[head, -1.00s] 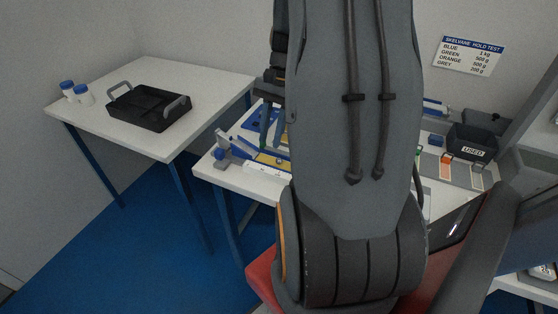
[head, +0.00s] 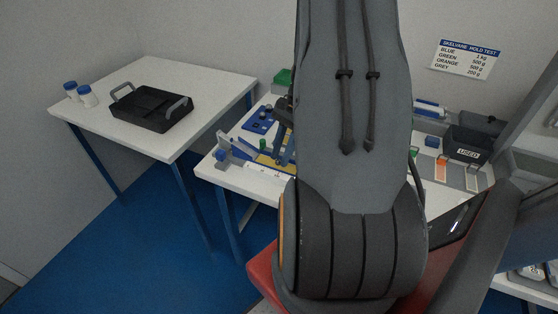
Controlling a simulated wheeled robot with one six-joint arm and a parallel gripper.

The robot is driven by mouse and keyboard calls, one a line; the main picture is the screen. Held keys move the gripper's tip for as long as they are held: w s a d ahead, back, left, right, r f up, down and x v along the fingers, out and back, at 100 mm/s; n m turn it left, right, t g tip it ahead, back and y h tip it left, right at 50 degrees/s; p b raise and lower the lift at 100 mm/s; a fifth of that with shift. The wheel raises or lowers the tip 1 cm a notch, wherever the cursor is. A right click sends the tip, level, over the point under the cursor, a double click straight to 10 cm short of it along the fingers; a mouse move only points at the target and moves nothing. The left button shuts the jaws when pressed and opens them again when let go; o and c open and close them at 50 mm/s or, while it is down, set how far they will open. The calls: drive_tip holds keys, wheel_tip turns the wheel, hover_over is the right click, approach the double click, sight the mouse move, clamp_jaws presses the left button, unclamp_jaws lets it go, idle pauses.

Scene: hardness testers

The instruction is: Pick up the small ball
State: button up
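I cannot make out the small ball in the head view; it may be hidden behind my arm or too small to see. My gripper (head: 284,142) shows only in part at the left edge of my arm, low over the left part of the white work table (head: 232,181). Its fingers are partly covered, so I cannot tell whether it is open or shut or holds anything. Beside it are a blue block with dark holes (head: 259,119), a small green piece (head: 263,144) and a blue and white fixture with a yellow strip (head: 246,152).
My arm hides the middle of the work table. A green box (head: 284,77) stands at its back. A black bin marked USED (head: 465,143) and coloured plates (head: 441,168) are at the right.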

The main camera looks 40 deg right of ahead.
drive_tip(key=shift+a+f, duration=0.1)
drive_tip(key=shift+f, duration=0.15)
clamp_jaws()
drive_tip(key=shift+r, duration=0.2)
